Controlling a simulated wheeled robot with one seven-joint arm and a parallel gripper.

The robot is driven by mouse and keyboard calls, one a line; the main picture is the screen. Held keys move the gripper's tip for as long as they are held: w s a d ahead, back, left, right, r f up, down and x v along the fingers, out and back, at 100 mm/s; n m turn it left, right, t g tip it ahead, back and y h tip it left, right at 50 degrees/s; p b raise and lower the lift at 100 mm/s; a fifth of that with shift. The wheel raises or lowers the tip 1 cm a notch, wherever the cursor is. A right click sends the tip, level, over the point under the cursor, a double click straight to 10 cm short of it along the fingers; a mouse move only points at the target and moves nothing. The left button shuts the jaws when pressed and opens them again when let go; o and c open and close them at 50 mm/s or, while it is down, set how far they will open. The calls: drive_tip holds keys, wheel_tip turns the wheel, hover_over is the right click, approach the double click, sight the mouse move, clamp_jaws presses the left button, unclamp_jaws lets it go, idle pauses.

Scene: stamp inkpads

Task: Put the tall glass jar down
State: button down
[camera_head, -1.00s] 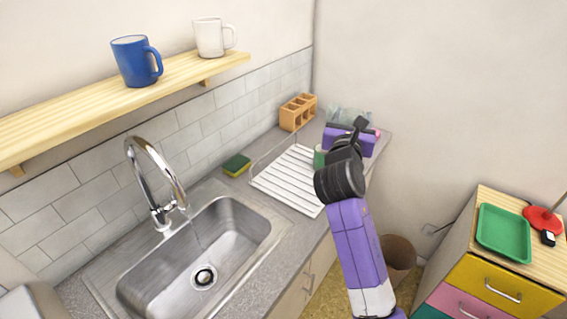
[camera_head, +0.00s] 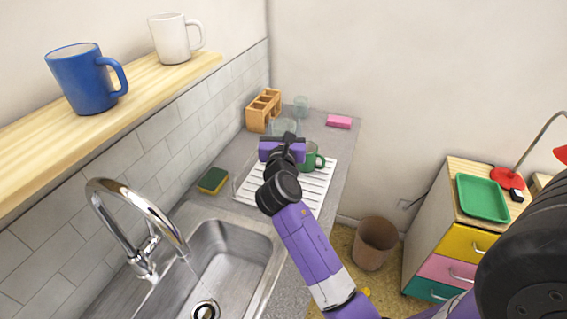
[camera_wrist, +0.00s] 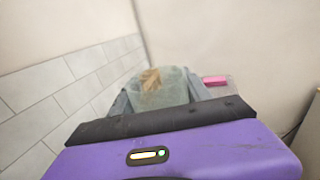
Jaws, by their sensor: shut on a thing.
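My gripper (camera_head: 284,132) is over the far end of the counter, behind the white drying rack (camera_head: 325,181). It is shut on a clear, greenish glass jar (camera_head: 276,126), seen partly behind my purple gripper body. In the wrist view the glass jar (camera_wrist: 162,93) is between the two grey fingers, and a brown shape shows through it. The jar's base is hidden, so I cannot tell whether it touches the counter.
A wooden compartment holder (camera_head: 263,108) is left of the jar. Another clear glass (camera_head: 301,106) stands behind it. A pink sponge (camera_head: 339,122) lies at the back right. A green mug (camera_head: 312,157) stands on the rack. Some bare counter (camera_head: 325,140) shows right of my gripper.

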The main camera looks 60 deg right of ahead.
wheel_tip(320, 180, down, 12)
drive_tip(key=b, duration=0.2)
drive_tip(key=shift+r, duration=0.2)
drive_tip(key=shift+f+b, duration=0.1)
drive_tip(key=shift+b, duration=0.2)
drive_tip(key=shift+c, duration=2.4)
unclamp_jaws()
drive_tip(key=b+v, duration=0.1)
drive_tip(key=v, duration=1.1)
drive_tip(key=shift+s, duration=0.1)
